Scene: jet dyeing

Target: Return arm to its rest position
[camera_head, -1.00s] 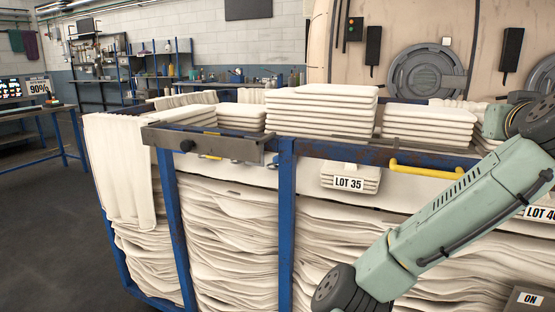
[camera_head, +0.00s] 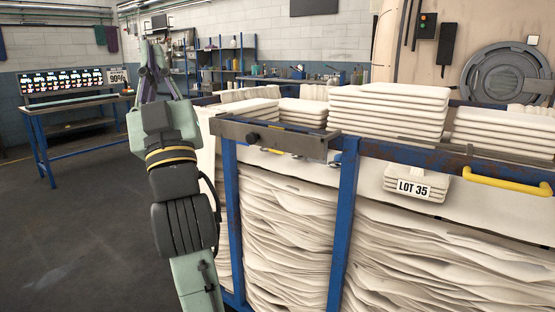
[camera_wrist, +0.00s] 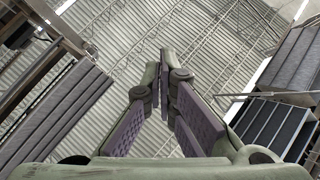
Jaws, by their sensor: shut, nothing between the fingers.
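My arm rises from the bottom of the head view, left of centre, and stands in front of the left end of a blue-framed cart (camera_head: 346,225). My gripper (camera_head: 152,48) is at the top of the arm, pointing up, with its fingers together and empty. In the wrist view my gripper (camera_wrist: 164,60) shows its purple-padded fingers meeting at the tips. Behind the fingers is a ribbed ceiling (camera_wrist: 130,35). Nothing is held.
The cart holds folded white cloth (camera_head: 388,108) in stacks, with a LOT 35 tag (camera_head: 414,188) and a yellow handle (camera_head: 508,186) on its front. A workbench (camera_head: 45,118) stands at the back left. The floor (camera_head: 70,230) left of the arm is clear.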

